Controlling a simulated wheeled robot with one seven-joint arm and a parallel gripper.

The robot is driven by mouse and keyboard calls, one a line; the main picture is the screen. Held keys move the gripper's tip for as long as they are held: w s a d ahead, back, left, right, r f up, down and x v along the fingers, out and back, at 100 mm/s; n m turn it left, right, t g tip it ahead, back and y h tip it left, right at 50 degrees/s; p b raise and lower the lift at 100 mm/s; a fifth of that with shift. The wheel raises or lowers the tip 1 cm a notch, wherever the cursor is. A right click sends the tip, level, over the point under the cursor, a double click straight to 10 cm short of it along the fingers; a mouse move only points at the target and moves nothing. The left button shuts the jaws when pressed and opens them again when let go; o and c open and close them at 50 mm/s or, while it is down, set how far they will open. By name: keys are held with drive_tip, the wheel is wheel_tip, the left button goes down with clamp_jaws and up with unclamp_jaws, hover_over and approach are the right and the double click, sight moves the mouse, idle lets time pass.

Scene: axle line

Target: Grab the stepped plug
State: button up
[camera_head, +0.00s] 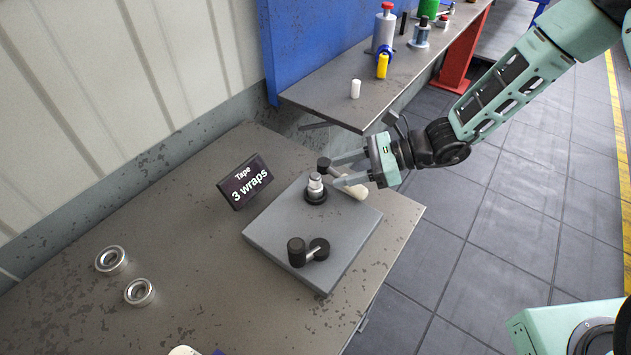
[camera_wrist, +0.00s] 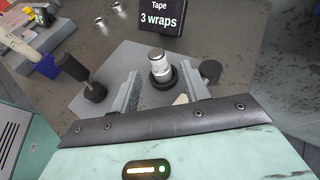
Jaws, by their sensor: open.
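The stepped plug (camera_head: 316,184) is a small silvery stepped cylinder. It stands upright in a black ring on the grey plate (camera_head: 272,228). It also shows in the wrist view (camera_wrist: 160,67), just past the fingertips and roughly centred between them. My gripper (camera_head: 337,172) is open and empty, coming in from the right in the head view. Its two fingers (camera_wrist: 160,88) point at the plug from either side in the wrist view. I cannot tell whether either finger touches it.
A pale-handled tool (camera_head: 352,190) with a black head lies close behind the plug, by the fingers. A black double-ended piece (camera_head: 308,252) lies at the plate's front. A "Tape 3 wraps" sign (camera_head: 245,182) and two metal rings (camera_head: 111,260) (camera_head: 139,292) are left on the bench.

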sight(315, 175)
drive_tip(key=shift+x, duration=0.8)
drive_tip(key=p+x, duration=0.2)
drive_tip(key=x, duration=0.1)
drive_tip(key=p+x, duration=0.1)
drive_tip(key=shift+s+a+r, duration=0.15)
drive_tip(key=shift+a, duration=0.55)
clamp_jaws()
